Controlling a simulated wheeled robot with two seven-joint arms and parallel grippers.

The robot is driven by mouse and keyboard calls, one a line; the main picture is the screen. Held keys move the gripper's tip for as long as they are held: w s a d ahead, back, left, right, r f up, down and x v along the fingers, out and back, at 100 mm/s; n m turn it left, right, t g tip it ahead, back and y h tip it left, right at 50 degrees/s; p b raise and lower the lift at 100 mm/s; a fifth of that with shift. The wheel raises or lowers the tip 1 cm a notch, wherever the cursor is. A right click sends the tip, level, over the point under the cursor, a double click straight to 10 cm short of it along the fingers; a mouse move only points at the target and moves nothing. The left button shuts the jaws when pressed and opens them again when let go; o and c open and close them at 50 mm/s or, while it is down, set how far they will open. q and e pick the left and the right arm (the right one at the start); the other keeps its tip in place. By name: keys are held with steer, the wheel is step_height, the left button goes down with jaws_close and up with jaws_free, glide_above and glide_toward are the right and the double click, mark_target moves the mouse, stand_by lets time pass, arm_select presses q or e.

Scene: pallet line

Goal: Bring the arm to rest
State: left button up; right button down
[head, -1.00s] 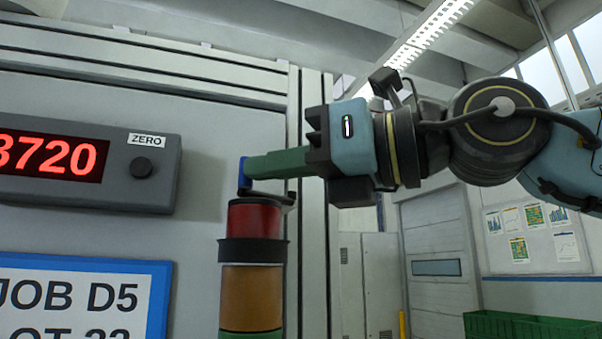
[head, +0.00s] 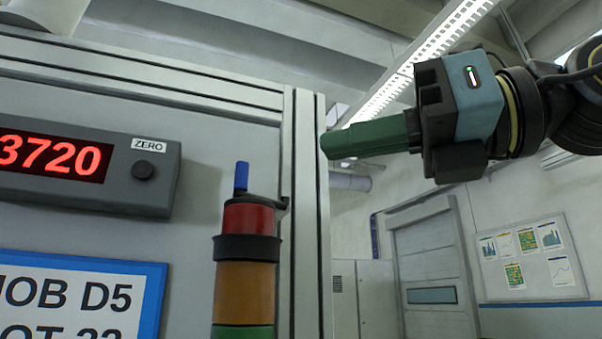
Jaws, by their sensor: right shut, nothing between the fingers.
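My right gripper (head: 330,145) is in the upper right of the head view, with its green fingers together and pointing left. Nothing shows between the fingers. It is up and to the right of the signal tower (head: 245,275) and apart from it. The tower has red, amber and green sections, and a small blue piece (head: 241,177) stands upright on its top beside a dark lever (head: 270,201). My left gripper is not in view.
A grey counter box (head: 150,192) with red digits 3720 and a ZERO button is on the panel at left. A blue-framed job sign (head: 155,300) is below it. A metal frame post (head: 311,230) stands right of the tower. A door and a notice board (head: 540,260) are far behind.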

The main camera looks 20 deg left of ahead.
steer(key=d, duration=0.1)
steer(key=s+d, duration=0.1)
steer(key=d, duration=0.1)
steer(key=shift+s+d+b, duration=0.1)
steer(key=shift+d+b, duration=0.2)
